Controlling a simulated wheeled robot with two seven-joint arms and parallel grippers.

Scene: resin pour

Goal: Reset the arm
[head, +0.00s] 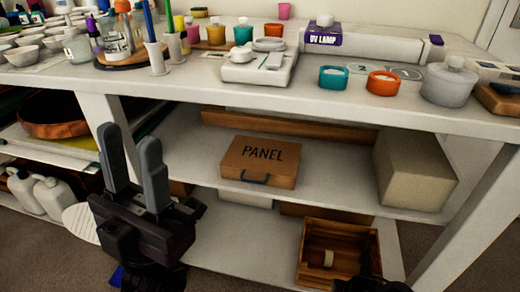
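My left gripper (131,160) is in front of the workbench, left of the middle, with its two grey fingers pointing up. The fingers stand apart with a gap between them, and nothing is held there. My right gripper or wrist (371,284) only shows as a dark part at the bottom edge, in front of the wooden crate. Its fingers cannot be made out.
The white workbench (330,106) holds several cups, a scale (258,68), a UV lamp box (372,45) and a lidded grey jar (449,82). Below, a shelf holds a PANEL box (260,162) and a beige block (414,170). A wooden crate (312,236) sits lower.

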